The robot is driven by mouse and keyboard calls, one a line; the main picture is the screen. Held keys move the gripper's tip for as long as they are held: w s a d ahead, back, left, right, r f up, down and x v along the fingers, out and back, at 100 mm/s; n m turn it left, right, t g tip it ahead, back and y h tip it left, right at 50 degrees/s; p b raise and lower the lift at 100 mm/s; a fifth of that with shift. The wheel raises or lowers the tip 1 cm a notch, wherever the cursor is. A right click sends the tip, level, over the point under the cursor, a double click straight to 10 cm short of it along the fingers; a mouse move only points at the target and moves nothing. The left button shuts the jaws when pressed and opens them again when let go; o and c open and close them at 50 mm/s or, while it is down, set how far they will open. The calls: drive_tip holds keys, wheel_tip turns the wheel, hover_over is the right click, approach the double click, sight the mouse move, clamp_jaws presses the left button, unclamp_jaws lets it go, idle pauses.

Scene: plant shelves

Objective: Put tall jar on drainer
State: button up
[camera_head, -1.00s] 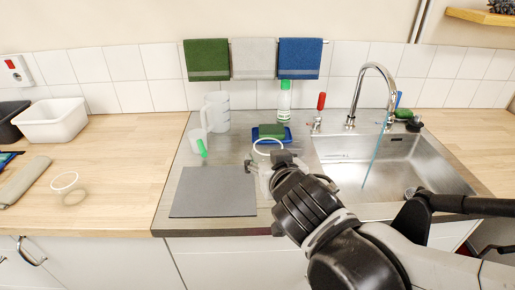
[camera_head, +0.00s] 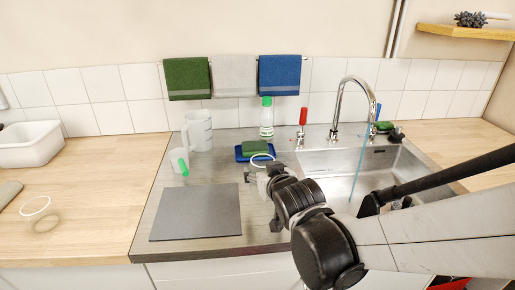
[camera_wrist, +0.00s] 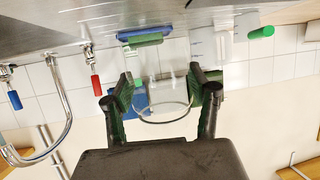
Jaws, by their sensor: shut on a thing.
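My gripper (camera_head: 262,178) is shut on a clear see-through jar (camera_wrist: 160,98) with a pale rim. In the wrist view the jar is between the two fingers of my gripper (camera_wrist: 163,82), and its rim faces my palm. In the head view the jar's pale rim (camera_head: 262,157) shows just above the gripper, in front of the blue tray. The jar's lower part is hard to make out. The grey metal drainer surface (camera_head: 165,190) lies left of the sink, with a flat dark grey mat (camera_head: 195,212) on it, left of my gripper.
The sink (camera_head: 345,170) and tap (camera_head: 340,110) are right. A pale-rimmed clear container (camera_head: 36,205) stands left. The mat is clear.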

drive_tip(key=shift+f+b, duration=0.35)
drive_tip(key=shift+f, duration=1.25)
drive_tip(key=shift+f, duration=0.2)
drive_tip(key=o, duration=1.3)
drive_tip(key=shift+r, duration=0.1)
drive_tip(key=shift+r, duration=0.1)
drive_tip(key=shift+s+r, duration=0.15)
drive_tip(key=p+v, duration=0.3)
drive_tip(key=v, duration=0.8)
drive_tip(key=shift+s, duration=0.3)
